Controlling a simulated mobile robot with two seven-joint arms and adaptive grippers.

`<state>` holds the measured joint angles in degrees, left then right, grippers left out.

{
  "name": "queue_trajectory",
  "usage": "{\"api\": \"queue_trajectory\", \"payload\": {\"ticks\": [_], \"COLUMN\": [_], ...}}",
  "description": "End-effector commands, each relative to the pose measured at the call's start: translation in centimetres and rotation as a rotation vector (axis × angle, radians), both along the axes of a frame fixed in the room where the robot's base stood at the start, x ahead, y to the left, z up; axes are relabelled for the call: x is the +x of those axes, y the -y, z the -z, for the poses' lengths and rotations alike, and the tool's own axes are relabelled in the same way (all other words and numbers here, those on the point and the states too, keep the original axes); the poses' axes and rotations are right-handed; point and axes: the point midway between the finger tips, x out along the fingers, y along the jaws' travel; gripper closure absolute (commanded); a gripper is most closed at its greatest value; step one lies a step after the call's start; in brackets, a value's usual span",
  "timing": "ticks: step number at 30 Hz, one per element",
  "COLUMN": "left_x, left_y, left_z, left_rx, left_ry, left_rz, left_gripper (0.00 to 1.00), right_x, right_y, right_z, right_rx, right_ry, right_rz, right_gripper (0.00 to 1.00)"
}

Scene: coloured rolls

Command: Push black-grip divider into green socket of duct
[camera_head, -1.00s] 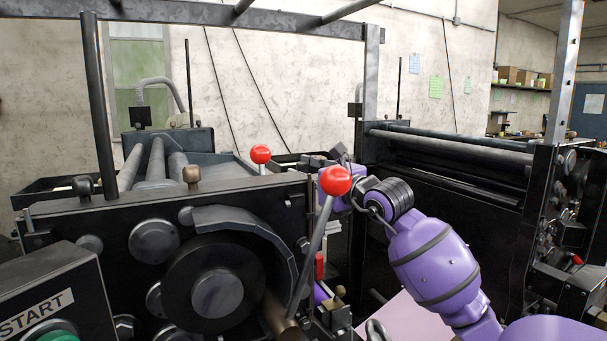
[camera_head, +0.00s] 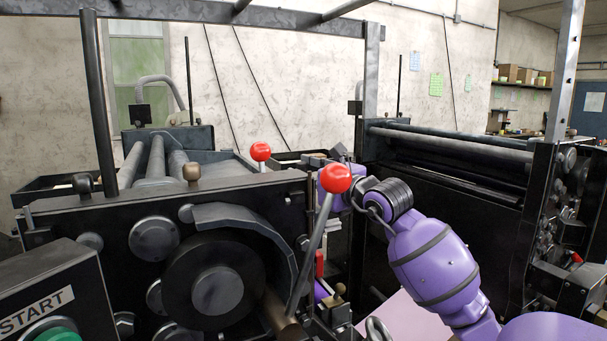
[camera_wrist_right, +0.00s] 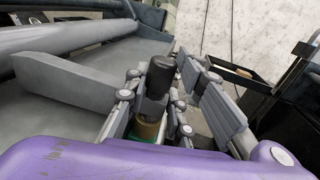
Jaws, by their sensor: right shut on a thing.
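My right gripper (camera_wrist_right: 166,78) is shut on a black cylindrical grip (camera_wrist_right: 160,74), which stands between its two grey fingers. A brass-coloured part (camera_wrist_right: 148,128) shows below the grip. A sliver of green (camera_wrist_right: 140,139), perhaps the green socket, shows beneath that, mostly hidden by my purple wrist. A flat grey bar (camera_wrist_right: 75,84) runs left from beside the fingers; I cannot tell whether it belongs to the divider. In the head view my right gripper (camera_head: 318,160) is small, behind a red-knobbed lever, and the grip cannot be made out. The left gripper is not in view.
A red-knobbed lever (camera_head: 334,180) stands in front of my right wrist. A second red knob (camera_head: 261,152) is to its left. The black press frame (camera_head: 110,215) fills the left, and another roller unit (camera_head: 450,180) stands to the right. A gap lies between them.

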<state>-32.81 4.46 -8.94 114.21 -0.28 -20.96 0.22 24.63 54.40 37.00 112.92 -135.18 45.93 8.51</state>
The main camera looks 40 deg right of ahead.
Motion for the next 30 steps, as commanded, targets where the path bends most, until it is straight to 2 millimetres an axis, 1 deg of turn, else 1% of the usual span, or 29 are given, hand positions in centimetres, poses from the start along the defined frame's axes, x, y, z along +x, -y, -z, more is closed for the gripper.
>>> {"api": "queue_trajectory", "payload": {"ticks": [14,15,19,20,28,30], "left_x": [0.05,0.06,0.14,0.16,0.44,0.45], "left_y": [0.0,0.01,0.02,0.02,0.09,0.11], "left_z": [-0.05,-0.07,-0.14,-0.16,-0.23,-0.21], "left_rx": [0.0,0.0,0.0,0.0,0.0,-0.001], "left_ry": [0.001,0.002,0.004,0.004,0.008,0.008], "left_rz": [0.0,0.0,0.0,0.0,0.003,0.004], "left_gripper": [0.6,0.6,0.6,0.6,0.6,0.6], "right_x": [-0.02,-0.02,-0.02,-0.01,-0.02,-0.28], "right_y": [-0.02,-0.02,-0.01,0.0,0.0,0.0], "right_z": [-0.11,-0.11,-0.1,-0.09,0.06,0.06], "right_rx": [0.001,0.001,0.001,0.001,0.0,0.001], "right_ry": [0.002,0.002,0.002,0.002,-0.001,-0.001], "right_rz": [0.0,0.0,0.0,0.0,0.0,0.0], "right_gripper": [1.0,0.75,0.58,0.55,0.55,0.55]}}
